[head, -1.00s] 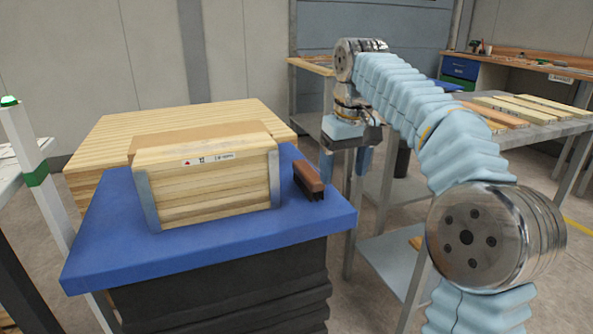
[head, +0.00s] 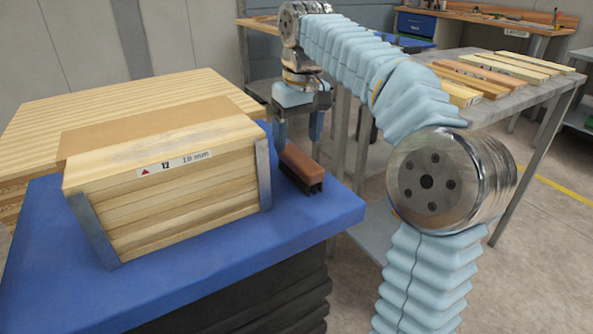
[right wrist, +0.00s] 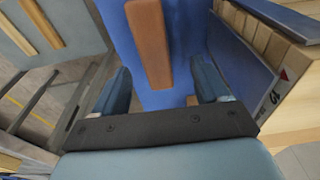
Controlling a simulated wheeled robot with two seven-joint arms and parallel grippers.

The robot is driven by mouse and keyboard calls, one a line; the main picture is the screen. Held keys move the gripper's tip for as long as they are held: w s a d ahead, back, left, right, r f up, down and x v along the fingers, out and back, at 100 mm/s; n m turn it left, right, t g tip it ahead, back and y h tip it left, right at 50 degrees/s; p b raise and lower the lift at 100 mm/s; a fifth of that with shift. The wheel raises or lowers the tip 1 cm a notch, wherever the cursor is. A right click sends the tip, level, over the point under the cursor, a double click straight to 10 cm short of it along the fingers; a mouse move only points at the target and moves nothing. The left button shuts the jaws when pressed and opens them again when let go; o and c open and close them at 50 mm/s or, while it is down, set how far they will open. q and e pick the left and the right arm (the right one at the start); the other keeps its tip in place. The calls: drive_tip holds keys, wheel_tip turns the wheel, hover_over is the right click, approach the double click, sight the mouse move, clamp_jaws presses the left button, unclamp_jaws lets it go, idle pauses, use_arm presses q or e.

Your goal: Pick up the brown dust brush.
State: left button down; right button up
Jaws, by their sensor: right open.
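The brown dust brush (head: 302,168) with dark bristles lies on the blue top (head: 215,262) of a stand, right of the stack of wooden boards. In the right wrist view its brown back (right wrist: 150,42) shows between the fingers. My right gripper (head: 298,148) is open, pointing down at the far end of the brush. In the right wrist view its fingers (right wrist: 160,78) stand apart, one to each side of the brush's line, with nothing held. Whether they reach down to brush height is unclear. My left gripper is not in view.
The stack of boards (head: 185,190) with metal corner strips stands close left of the brush and shows at the right of the right wrist view. A table with several boards (head: 535,92) stands at right. The blue top's front right corner is clear.

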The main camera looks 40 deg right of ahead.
sight(299, 156)
drive_tip(key=f, duration=0.2)
drive_tip(key=f+b, duration=0.1)
drive_tip(key=f, duration=0.5)
drive_tip(key=shift+w+d, duration=0.35)
drive_tip(key=shift+d, duration=0.05)
drive_tip(key=c, duration=1.1)
wheel_tip(299, 156, up, 10)
drive_tip(key=shift+r+p, duration=0.1)
drive_tip(key=shift+p, duration=1.15)
drive_tip(key=o, duration=0.5)
drive_tip(key=shift+c, duration=1.6)
